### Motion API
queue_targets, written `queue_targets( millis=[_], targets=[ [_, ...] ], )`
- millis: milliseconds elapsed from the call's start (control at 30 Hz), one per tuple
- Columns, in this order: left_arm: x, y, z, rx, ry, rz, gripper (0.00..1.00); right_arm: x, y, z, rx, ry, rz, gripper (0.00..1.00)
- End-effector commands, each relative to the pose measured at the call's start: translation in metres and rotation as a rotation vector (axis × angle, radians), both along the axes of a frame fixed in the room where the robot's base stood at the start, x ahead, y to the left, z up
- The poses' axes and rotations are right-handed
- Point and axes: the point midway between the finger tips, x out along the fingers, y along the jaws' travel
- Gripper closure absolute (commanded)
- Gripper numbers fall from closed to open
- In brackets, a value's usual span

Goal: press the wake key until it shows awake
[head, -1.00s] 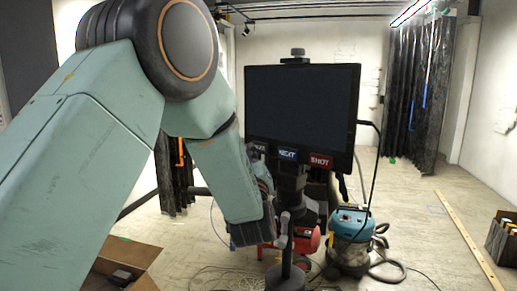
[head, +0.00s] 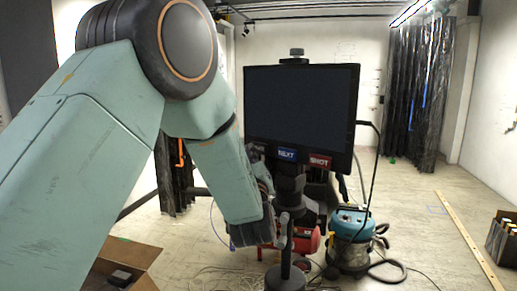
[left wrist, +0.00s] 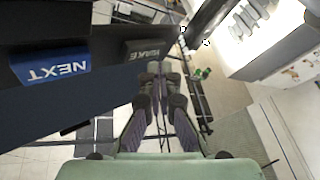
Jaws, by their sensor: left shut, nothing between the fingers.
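The wake key (left wrist: 148,50) is a dark grey, unlit block with pale lettering, upside down in the left wrist view. In the head view the gripper (head: 264,176) is mostly hidden behind my forearm. My right gripper is not in view.
A blue NEXT key (head: 287,155) and a red SHOT key (head: 320,161) sit right of the wake key. A teal vacuum cleaner (head: 350,225) with a hose stands below. An open cardboard box (head: 140,255) is at lower left. Floor at right is mostly clear.

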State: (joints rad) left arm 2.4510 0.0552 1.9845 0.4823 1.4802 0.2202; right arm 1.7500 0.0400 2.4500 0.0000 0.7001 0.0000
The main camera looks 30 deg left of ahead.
Motion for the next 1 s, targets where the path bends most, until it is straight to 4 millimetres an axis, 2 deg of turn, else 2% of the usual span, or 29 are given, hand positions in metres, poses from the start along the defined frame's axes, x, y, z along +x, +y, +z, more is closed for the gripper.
queue_targets(
  millis=[1000],
  targets=[
    [0.0098,-0.0018,-0.0006,0.000,0.000,0.000,1.00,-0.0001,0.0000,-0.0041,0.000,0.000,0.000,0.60]
  ],
)
